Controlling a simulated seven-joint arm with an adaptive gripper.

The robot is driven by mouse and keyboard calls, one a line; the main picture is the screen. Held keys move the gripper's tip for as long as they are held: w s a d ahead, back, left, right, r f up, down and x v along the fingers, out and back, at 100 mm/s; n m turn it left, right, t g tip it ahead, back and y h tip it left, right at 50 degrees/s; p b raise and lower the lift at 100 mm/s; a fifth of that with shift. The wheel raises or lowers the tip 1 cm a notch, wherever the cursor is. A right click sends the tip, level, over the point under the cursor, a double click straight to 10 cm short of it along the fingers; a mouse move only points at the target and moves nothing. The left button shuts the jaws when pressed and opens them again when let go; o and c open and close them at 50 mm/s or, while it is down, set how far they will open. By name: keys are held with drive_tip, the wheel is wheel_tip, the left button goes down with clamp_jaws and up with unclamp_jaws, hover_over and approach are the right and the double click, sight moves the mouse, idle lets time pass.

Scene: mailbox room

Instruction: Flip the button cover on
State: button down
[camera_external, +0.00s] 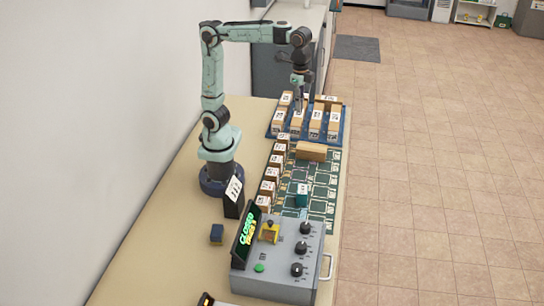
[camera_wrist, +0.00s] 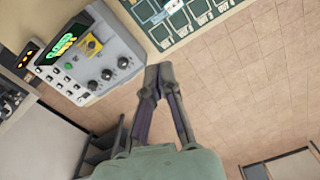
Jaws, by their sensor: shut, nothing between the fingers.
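A grey control box (camera_external: 283,258) stands at the near end of the table. A yellow part (camera_external: 268,233), apparently the button cover, sits on its top with a small dark piece on it. I cannot tell whether it is raised or lowered. A green button (camera_external: 259,268) is nearer the front. In the wrist view the yellow part (camera_wrist: 86,47) and green button (camera_wrist: 68,66) show at upper left. My gripper (camera_external: 301,103) is over the far blue tray, well away from the control box. Its fingers (camera_wrist: 157,70) are shut and empty.
The blue tray (camera_external: 276,136) holds several labelled boxes. A green grid board (camera_external: 320,190) lies between tray and control box, with boxes along its left edge. A lit sign (camera_external: 245,238) stands left of the yellow part. A dark label stand (camera_external: 234,197) is near my base.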

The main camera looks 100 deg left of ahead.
drive_tip(key=w+d+f+m+y, duration=0.1)
drive_tip(key=w+d+f+m, duration=0.2)
drive_tip(key=d, duration=0.6)
drive_tip(key=w+d+f+m, duration=0.2)
drive_tip(key=w+d+f, duration=0.1)
drive_tip(key=d, duration=0.6)
drive_tip(key=s+d+f+m+g+y, duration=0.1)
drive_tip(key=s+d+f+m, duration=0.2)
drive_tip(key=s+d+f, duration=0.3)
drive_tip(key=d+f, duration=0.3)
drive_tip(key=d, duration=0.1)
drive_tip(key=shift+f+m+g+y, duration=0.3)
drive_tip(key=shift+y, duration=0.1)
approach(272, 230)
drive_tip(key=f, duration=0.1)
drive_tip(key=d+f, duration=0.1)
drive_tip(key=w+d+f, duration=0.1)
drive_tip(key=f, duration=0.1)
drive_tip(key=shift+d, duration=0.1)
drive_tip(key=a, duration=0.1)
drive_tip(key=s+a+f, duration=0.1)
drive_tip(key=shift+s+a+f, duration=0.1)
drive_tip(key=shift+a+f, duration=0.05)
drive_tip(key=shift+a, duration=0.1)
drive_tip(key=shift+s+a+f, duration=0.15)
drive_tip(key=shift+s+a, duration=0.1)
drive_tip(key=shift+a, duration=0.3)
